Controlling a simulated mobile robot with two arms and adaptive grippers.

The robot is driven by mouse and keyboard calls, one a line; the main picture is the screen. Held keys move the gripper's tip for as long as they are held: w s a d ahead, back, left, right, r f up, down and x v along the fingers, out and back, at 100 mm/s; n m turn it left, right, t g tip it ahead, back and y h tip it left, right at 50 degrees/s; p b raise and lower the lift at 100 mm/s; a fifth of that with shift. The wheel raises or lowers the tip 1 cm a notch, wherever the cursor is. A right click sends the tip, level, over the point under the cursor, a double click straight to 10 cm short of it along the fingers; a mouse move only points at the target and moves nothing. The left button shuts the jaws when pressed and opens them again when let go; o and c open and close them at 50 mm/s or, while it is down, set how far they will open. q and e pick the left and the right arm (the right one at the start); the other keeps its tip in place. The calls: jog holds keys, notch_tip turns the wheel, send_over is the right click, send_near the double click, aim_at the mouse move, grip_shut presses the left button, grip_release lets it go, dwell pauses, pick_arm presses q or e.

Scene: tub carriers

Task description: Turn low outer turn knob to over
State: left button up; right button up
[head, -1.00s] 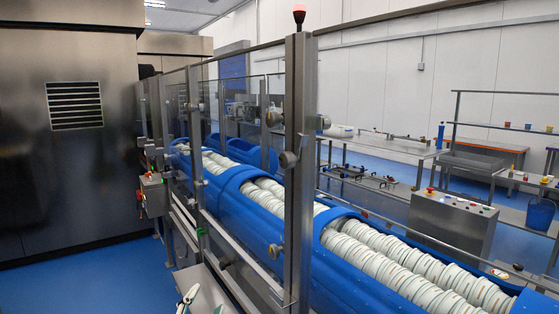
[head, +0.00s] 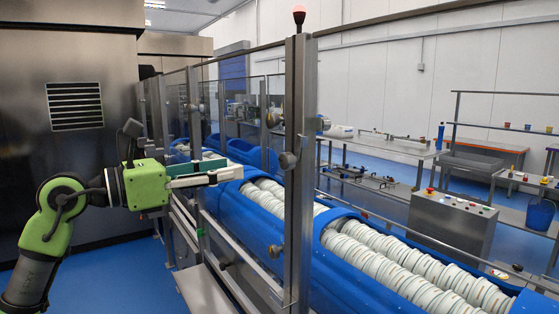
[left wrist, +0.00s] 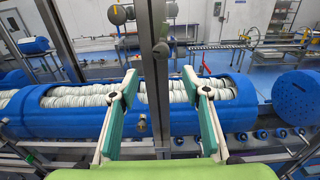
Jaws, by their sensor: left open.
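The guard frame's near post (head: 300,170) carries a knob (head: 288,160) at mid height and a lower knob (head: 275,250). My left gripper (head: 232,168) is open and empty, reaching rightward at the left of this post, above the blue conveyor. In the left wrist view, its two green-padded fingers (left wrist: 160,80) are spread wide on either side of a metal post (left wrist: 152,80). An upper knob (left wrist: 160,48) and a low knob (left wrist: 140,122) sit on that post, with no finger touching the low one. I cannot tell which way the knobs are turned. My right gripper is not in view.
Blue tub carriers (head: 265,231) full of pale stacked tubs run behind the guard. Rails and posts stand close to my left arm. A steel console (head: 450,220) with buttons stands beyond the conveyor. The blue floor (head: 110,275) at left is clear.

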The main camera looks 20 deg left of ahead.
aim_at(283, 160)
pick_arm(q)
jog(key=p+x, duration=0.6)
jog(key=x, duration=0.7)
jog(key=shift+r+p, duration=0.1)
jog(key=shift+p, duration=0.2)
jog(key=shift+w+d, duration=0.2)
jog(key=shift+d, duration=0.1)
jog(key=c, duration=1.1)
